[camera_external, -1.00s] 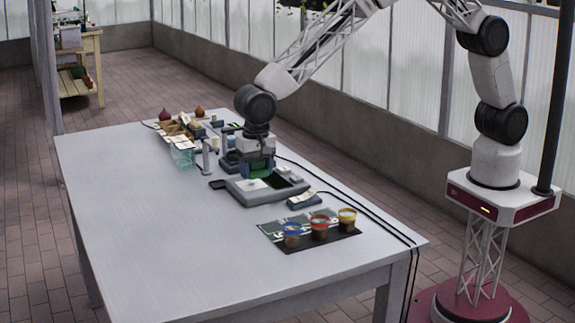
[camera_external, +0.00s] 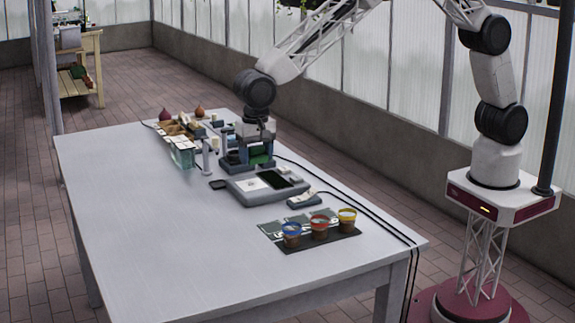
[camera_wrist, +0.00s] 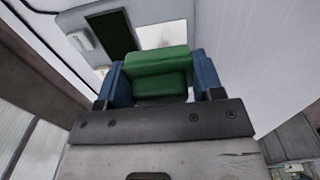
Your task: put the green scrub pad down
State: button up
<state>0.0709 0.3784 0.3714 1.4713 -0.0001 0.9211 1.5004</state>
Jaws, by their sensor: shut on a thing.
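The green scrub pad (camera_wrist: 157,62) is a thick green block held between the blue fingers of my gripper (camera_wrist: 158,80) in the wrist view. My gripper is shut on it. In the external view the pad (camera_external: 259,159) shows as a small green patch between the fingers of my gripper (camera_external: 257,158), behind the grey tray-like station (camera_external: 240,194). A dark green pad-like rectangle (camera_external: 276,181) and a white sheet (camera_external: 249,184) lie on that station. I cannot tell whether the held pad touches anything below it.
Three pots with blue, red and yellow rims (camera_external: 319,228) stand on a dark mat at the front right. A clear container (camera_external: 181,155) and a wooden organizer are left of my gripper. A small post (camera_external: 207,158) stands close by. The table's left and front (camera_external: 170,240) are clear.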

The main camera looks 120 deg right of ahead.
send_over(259, 215)
jog(key=shift+f, duration=0.4)
jog(key=shift+f, duration=0.1)
jog(key=shift+f, duration=3.05)
jog(key=shift+f, duration=1.85)
jog(key=shift+f, duration=0.15)
jog(key=o, duration=1)
jog(key=shift+c, duration=0.2)
